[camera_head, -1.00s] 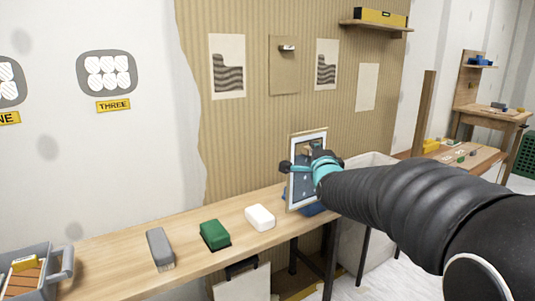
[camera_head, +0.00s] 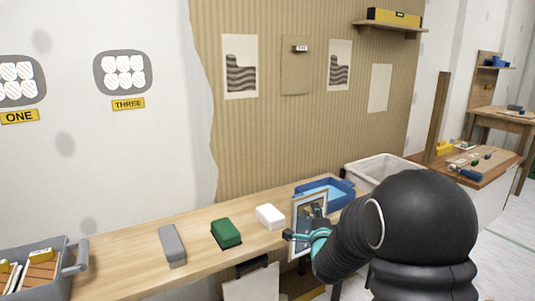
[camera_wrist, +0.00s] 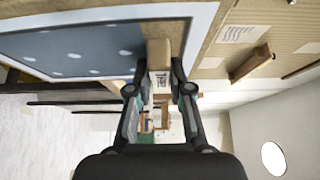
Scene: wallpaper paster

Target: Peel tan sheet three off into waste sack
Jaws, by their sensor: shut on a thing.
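A tan sheet (camera_head: 297,80) with a small label too small to read hangs on the striped wall between two wavy-patterned sheets. A plain pale tan sheet (camera_head: 379,88) hangs further right. I cannot tell which of them is sheet three. My gripper (camera_head: 304,234) is shut on a framed picture (camera_head: 297,252) held upright at the bench's front edge, below and apart from the wall sheets. In the wrist view the fingers (camera_wrist: 160,85) pinch the frame's edge, and its blue-grey panel (camera_wrist: 75,45) fills the upper left. A white open container (camera_head: 365,172), possibly the waste sack, stands behind my arm.
The wooden bench (camera_head: 130,262) carries a grey block (camera_head: 172,245), a green block (camera_head: 226,233), a white block (camera_head: 270,217) and a blue tray (camera_head: 340,186). A grey caddy (camera_head: 50,280) is at left. A shelf (camera_head: 390,28) juts from the wall.

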